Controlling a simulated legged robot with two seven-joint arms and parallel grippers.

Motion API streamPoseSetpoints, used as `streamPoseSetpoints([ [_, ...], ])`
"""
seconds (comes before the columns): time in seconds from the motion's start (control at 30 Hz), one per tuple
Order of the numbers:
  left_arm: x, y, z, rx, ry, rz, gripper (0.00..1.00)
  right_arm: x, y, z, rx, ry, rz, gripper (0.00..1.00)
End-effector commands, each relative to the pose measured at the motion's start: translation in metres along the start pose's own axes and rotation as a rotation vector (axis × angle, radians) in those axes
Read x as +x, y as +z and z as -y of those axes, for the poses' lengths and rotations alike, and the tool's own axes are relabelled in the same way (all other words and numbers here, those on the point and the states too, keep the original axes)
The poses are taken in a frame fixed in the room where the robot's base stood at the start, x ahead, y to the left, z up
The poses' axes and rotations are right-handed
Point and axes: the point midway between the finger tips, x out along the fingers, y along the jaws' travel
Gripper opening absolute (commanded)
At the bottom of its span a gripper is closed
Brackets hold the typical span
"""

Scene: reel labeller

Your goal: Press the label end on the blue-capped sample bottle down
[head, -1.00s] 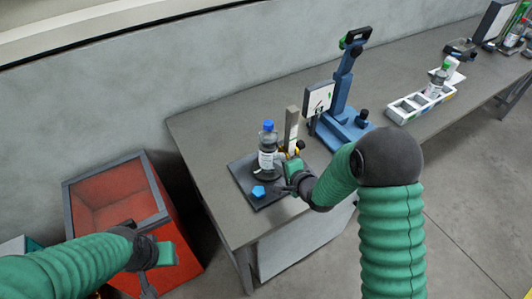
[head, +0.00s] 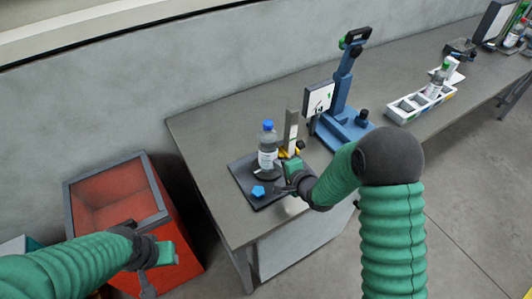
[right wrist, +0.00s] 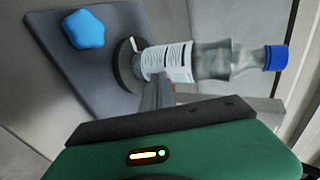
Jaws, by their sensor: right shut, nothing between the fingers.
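The blue-capped sample bottle (head: 267,149) stands upright in a round dark holder on a dark plate (head: 243,176) at the bench's near left. It also shows in the right wrist view (right wrist: 215,60), lying sideways in that picture, with a white printed label (right wrist: 168,62) around its body. My right gripper (head: 280,167) is just right of the bottle. In the right wrist view its fingers (right wrist: 158,90) are shut and empty, at the label's edge; I cannot tell whether they touch. The label end is not clear. My left gripper (head: 165,256) is away from the bench, its fingers unclear.
A blue star-shaped knob (head: 258,191) sits on the plate's near side. An upright post (head: 291,130) and a blue stand with a screen (head: 345,115) are to the right. A white tray (head: 408,110) is farther right. A red bin (head: 120,200) stands left of the bench.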

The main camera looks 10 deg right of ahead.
Motion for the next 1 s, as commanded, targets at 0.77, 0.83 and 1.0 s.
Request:
streamPoseSetpoints([
  [0.77,-0.003,-0.001,0.000,0.000,0.000,0.000,0.36,0.001,-0.008,0.001,0.000,-0.001,-0.001,0.00],
  [0.83,-0.003,-0.001,0.000,0.000,0.000,0.000,0.36,0.001,-0.009,0.001,0.000,-0.001,0.000,0.00],
  [1.0,-0.004,-0.001,0.000,0.000,0.000,0.000,0.36,0.001,-0.011,0.001,-0.001,-0.001,0.001,0.00],
])
